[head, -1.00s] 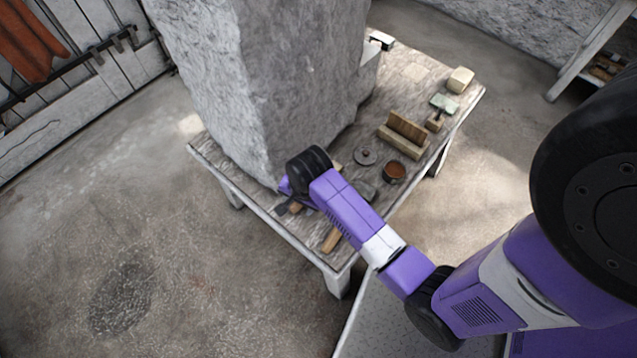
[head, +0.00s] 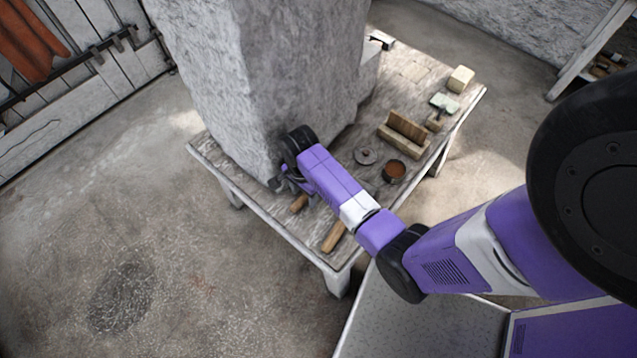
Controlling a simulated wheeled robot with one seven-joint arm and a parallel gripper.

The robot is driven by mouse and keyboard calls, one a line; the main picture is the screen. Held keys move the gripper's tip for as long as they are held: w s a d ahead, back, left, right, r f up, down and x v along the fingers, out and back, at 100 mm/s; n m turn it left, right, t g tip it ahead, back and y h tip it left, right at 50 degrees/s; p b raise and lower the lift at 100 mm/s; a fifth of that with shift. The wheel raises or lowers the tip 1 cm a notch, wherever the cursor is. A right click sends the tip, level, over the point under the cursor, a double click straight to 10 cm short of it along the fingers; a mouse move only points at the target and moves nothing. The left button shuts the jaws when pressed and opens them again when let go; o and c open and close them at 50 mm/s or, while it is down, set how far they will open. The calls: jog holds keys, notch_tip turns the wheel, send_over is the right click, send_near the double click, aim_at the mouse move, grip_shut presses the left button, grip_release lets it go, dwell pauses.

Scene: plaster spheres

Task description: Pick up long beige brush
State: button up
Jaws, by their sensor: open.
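A long beige block with a brown upper part (head: 403,134), which looks like the long beige brush, lies on the right half of the wooden table (head: 417,73). I cannot be sure that it is the brush. My gripper (head: 277,184) is over the table's front left part, close to the grey stone block and well to the left of that beige piece. It is mostly hidden by my own wrist; its jaws look open, with nothing seen between them.
A tall grey stone block (head: 255,75) fills the table's back left. A round disc (head: 365,156), a brown-filled bowl (head: 394,171), a green-topped tool (head: 444,103) and a pale block (head: 460,79) stand to the right. Wooden handles (head: 334,237) (head: 299,204) lie near the front edge.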

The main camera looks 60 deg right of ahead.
jog(key=shift+f, duration=0.45)
jog(key=shift+c, duration=0.2)
grip_shut()
jog(key=shift+r, duration=0.15)
jog(key=shift+s+r, duration=0.1)
jog(key=shift+r, duration=0.05)
notch_tip(320, 180, up, 7)
jog(key=shift+f, duration=0.1)
jog(key=s+a, duration=0.2)
jog(key=s, duration=0.7)
jog(key=s+a, duration=0.3)
jog(key=s, duration=0.7)
jog(key=shift+a+f+b, duration=0.15)
jog(key=shift+a+b, duration=0.1)
jog(key=shift+b, duration=0.1)
